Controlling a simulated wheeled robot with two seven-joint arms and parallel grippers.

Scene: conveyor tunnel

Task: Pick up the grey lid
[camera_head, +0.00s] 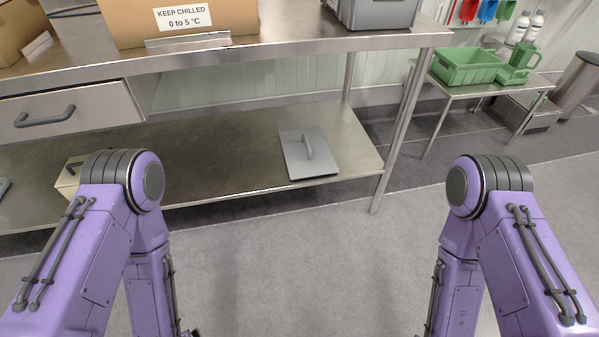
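The grey lid (296,160) lies flat on the lower steel shelf of the bench, near the shelf's right end. It is a flat plate with a raised bar handle on top. My two purple arms come in from the left and the right and bend downward in front of the bench. Both grippers are below the picture's bottom edge and out of view. Neither arm touches the lid.
The steel worktop (290,45) overhangs the lower shelf (235,165). A bench leg (393,130) stands right of the lid. A cardboard box (130,32) and a grey crate (375,12) sit above. A drawer (70,112) is at left. Floor between my arms is clear.

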